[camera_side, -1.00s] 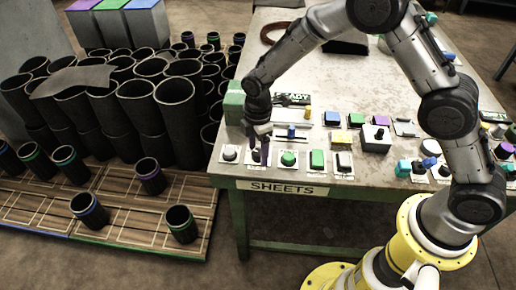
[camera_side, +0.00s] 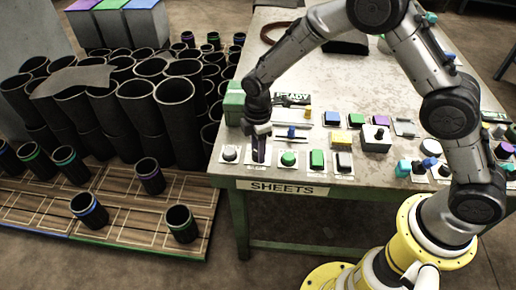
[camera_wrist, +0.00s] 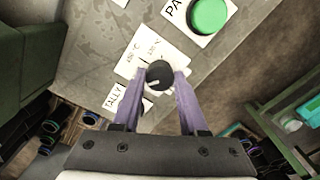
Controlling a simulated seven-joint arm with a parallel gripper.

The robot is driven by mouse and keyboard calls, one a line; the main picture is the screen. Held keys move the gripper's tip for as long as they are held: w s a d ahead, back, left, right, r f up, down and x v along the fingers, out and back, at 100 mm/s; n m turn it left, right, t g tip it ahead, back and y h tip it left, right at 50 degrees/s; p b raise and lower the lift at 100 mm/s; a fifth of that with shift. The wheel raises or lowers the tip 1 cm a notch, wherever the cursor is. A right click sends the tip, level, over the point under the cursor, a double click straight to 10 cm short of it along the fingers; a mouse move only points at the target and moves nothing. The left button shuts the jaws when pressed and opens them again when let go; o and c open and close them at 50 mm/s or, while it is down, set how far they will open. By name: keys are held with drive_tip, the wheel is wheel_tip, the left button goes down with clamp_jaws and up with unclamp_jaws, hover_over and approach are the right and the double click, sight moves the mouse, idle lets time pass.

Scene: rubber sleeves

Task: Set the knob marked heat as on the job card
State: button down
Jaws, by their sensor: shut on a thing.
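A black round knob (camera_wrist: 159,74) with a white pointer mark sits on a white plate (camera_wrist: 150,50) at the table's near edge in the wrist view. Small temperature markings on the plate are tilted and hard to read. My gripper (camera_wrist: 160,77) has its two purple fingers on either side of the knob and is shut on it. In the side view my gripper (camera_side: 261,155) points down at the front row of controls and hides most of the knob. I cannot make out a job card in either view.
A plate marked TALLY (camera_wrist: 114,97) lies beside the knob's plate. Several coloured controls crowd the table (camera_side: 215,172). Black rubber sleeves (camera_side: 175,100) stand at left.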

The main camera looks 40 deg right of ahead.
drive_tip(key=m, duration=0.5)
drive_tip(key=shift+m, duration=0.4)
drive_tip(key=m, duration=0.5)
drive_tip(key=shift+m, duration=0.3)
drive_tip(key=shift+r, duration=0.1)
drive_tip(key=shift+c, duration=2.2)
unclamp_jaws()
wheel_tip(320, 180, up, 14)
